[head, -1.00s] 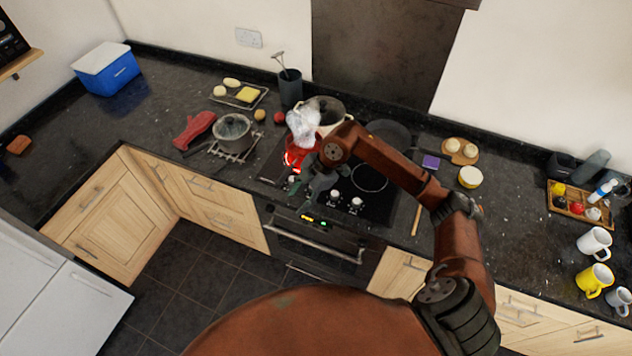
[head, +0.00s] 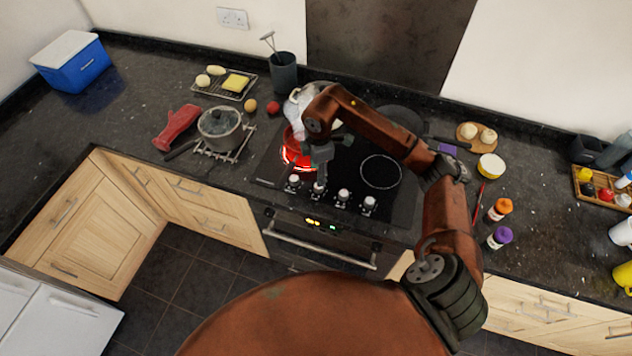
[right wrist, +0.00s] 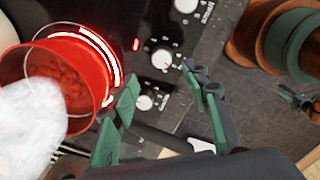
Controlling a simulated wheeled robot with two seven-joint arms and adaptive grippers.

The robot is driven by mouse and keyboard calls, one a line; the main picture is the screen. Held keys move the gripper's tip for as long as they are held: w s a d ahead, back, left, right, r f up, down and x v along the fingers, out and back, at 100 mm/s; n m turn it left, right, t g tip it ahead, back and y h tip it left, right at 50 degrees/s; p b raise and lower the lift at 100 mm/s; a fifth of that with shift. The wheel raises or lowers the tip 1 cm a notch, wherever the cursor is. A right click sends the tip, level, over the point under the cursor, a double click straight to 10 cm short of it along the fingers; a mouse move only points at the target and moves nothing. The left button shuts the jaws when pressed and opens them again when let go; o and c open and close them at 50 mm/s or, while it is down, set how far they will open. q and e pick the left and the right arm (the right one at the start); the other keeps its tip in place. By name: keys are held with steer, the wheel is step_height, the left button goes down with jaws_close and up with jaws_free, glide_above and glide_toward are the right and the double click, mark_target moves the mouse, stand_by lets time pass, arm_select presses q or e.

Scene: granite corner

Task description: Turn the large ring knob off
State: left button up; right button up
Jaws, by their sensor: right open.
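The black hob's control knobs stand in a row along its front edge: a left one (head: 293,182), a second (head: 319,187), a third (head: 343,197) and a right one (head: 368,204). My right gripper (head: 319,160) is above the hob's front left, just behind the second knob. In the right wrist view the open fingers (right wrist: 165,100) straddle a white knob (right wrist: 145,102), with no clear contact. Another knob (right wrist: 162,58) is beyond it, and one (right wrist: 187,5) has "small" printed beside it. Which knob is the large ring's is unreadable. A dark green part at the wrist view's right edge may be my left gripper (right wrist: 292,98).
A red pot (head: 295,152) with white vapour stands on a glowing ring; it is close to the fingers in the wrist view (right wrist: 60,85). A bare ring (head: 380,171) is to its right. Orange-capped (head: 499,208) and purple-capped (head: 499,237) jars stand right.

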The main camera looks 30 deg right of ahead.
steer(key=shift+s+f, duration=0.15)
steer(key=shift+f, duration=0.3)
steer(key=f, duration=0.5)
steer(key=shift+d+f+p, duration=0.3)
steer(key=shift+f, duration=0.35)
steer(key=shift+c, duration=0.3)
jaws_close()
